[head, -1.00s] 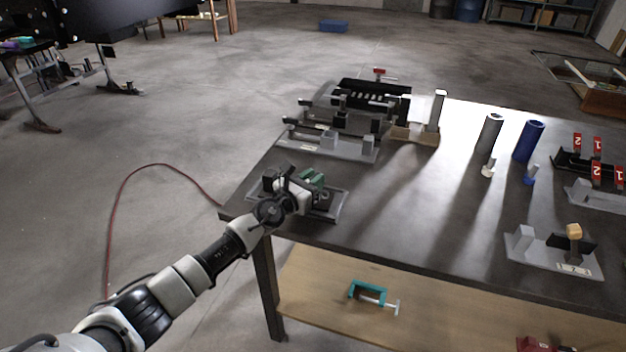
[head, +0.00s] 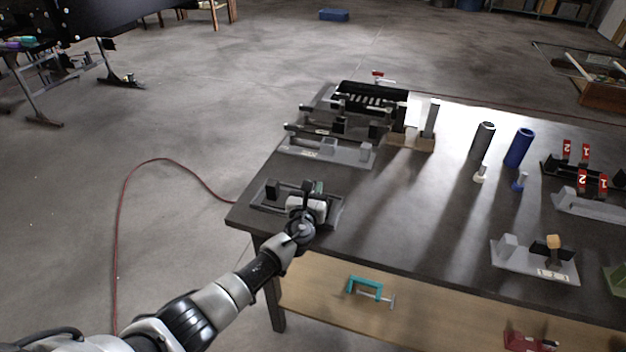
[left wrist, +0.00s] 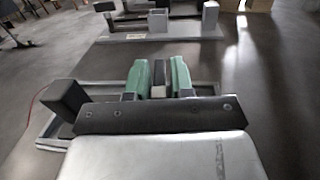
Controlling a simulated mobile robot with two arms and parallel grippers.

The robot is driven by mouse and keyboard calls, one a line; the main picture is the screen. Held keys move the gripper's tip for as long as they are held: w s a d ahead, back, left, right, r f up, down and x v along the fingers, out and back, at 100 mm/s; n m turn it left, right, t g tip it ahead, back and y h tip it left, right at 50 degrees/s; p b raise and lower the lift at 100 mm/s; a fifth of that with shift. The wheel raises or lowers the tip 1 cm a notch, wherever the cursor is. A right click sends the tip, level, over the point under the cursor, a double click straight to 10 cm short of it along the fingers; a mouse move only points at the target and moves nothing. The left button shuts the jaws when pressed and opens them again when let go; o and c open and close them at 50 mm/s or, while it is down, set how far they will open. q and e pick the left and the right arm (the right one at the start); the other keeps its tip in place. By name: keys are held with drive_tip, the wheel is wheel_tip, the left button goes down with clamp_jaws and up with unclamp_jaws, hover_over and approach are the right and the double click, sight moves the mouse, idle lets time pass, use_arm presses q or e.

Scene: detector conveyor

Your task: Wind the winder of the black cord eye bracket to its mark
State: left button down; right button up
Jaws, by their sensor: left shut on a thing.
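The bracket at the table's front left corner has a grey frame base (head: 262,205) and a black upright block (head: 272,189). In the left wrist view the black block (left wrist: 66,98) stands at the left, with the grey base (left wrist: 48,143) below it. My left gripper (head: 318,187) is over the right part of this bracket. Its green fingers (left wrist: 161,78) are shut on a small greyish piece (left wrist: 158,91), apparently the winder. The gripper body hides most of that piece and any mark. My right gripper is not in view.
Behind the bracket stand a grey fixture (head: 330,151) and a black slotted rack (head: 372,97). A black cylinder (head: 483,139) and a blue cylinder (head: 519,147) stand farther right. The table middle (head: 410,205) is clear. A teal clamp (head: 366,288) lies on the lower shelf.

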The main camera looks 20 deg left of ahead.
use_arm(q)
drive_tip(key=n+y, duration=0.2)
drive_tip(key=y, duration=0.1)
drive_tip(key=shift+d+g, duration=0.1)
drive_tip(key=shift+g, duration=0.2)
drive_tip(key=n+y+b, duration=0.1)
drive_tip(key=y, duration=0.1)
drive_tip(key=shift+f+n+g+y, duration=0.15)
drive_tip(key=shift+n+g+y, duration=0.25)
drive_tip(key=n+g+y+b, duration=0.2)
drive_tip(key=n+y, duration=0.1)
drive_tip(key=y, duration=0.1)
drive_tip(key=shift+f+b, duration=0.1)
drive_tip(key=shift+b, duration=0.25)
drive_tip(key=shift+n+g+y+b, duration=1)
drive_tip(key=shift+g+y, duration=0.2)
drive_tip(key=shift+g, duration=0.1)
drive_tip(key=shift+r, duration=0.2)
drive_tip(key=c, duration=1.2)
unclamp_jaws()
